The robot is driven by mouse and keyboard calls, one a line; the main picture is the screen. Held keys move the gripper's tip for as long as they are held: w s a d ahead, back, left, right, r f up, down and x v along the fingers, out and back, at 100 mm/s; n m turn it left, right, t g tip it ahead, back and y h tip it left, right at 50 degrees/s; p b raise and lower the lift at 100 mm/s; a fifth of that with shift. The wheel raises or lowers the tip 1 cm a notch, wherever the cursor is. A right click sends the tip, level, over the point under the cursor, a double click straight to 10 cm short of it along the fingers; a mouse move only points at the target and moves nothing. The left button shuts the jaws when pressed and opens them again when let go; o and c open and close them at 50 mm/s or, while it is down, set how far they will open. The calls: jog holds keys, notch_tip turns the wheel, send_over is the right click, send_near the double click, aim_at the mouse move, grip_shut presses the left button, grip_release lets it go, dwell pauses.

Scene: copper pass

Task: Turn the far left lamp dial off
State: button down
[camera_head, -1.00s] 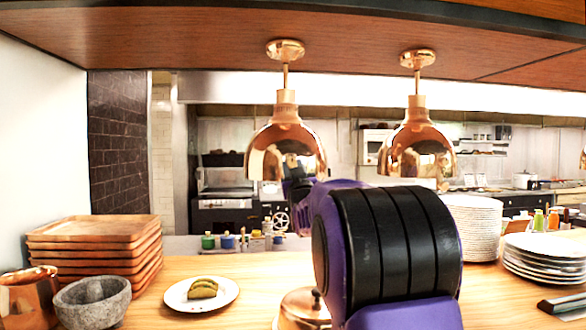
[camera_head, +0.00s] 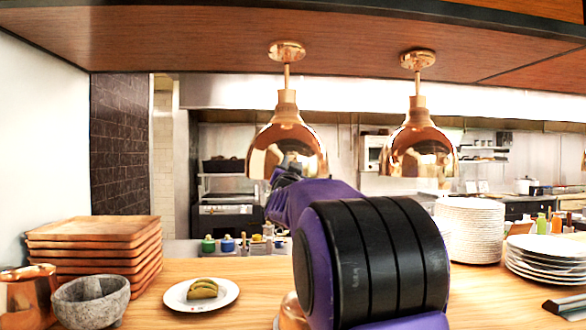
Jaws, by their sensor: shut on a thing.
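Two copper heat lamps hang from the wooden overhead shelf, a left lamp (camera_head: 287,140) and a right lamp (camera_head: 418,145). My gripper (camera_head: 285,177) is small and dark, at the lower rim of the left lamp in the picture, mostly hidden by my purple and black arm. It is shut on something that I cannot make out. No lamp dial can be made out, so its setting cannot be told.
The wooden counter (camera_head: 240,300) holds stacked wooden trays (camera_head: 95,240), a stone bowl (camera_head: 90,300), a copper mug (camera_head: 28,295), a plate with food (camera_head: 200,293), and white plate stacks (camera_head: 470,230) at right. A copper dome (camera_head: 290,312) is partly behind my arm. The overhead shelf (camera_head: 190,45) limits height.

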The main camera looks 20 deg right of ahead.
jog(key=shift+a+r+m+g+h+p, duration=0.2)
jog(key=shift+m+g+p, duration=0.9)
jog(key=shift+m, duration=1.15)
jog(key=shift+r+m+g+h+p, duration=0.2)
jog(key=shift+m+g+p, duration=0.45)
jog(key=shift+m+p, duration=1.2)
jog(key=shift+a+m+g+h+p, duration=0.1)
jog(key=shift+m+g+h+p, duration=0.2)
jog(key=shift+m+g+p, duration=1.45)
jog(key=shift+w+m+t+b, duration=0.1)
jog(key=shift+m+t+b, duration=0.75)
jog(key=shift+m, duration=0.2)
jog(key=c, duration=0.6)
grip_release()
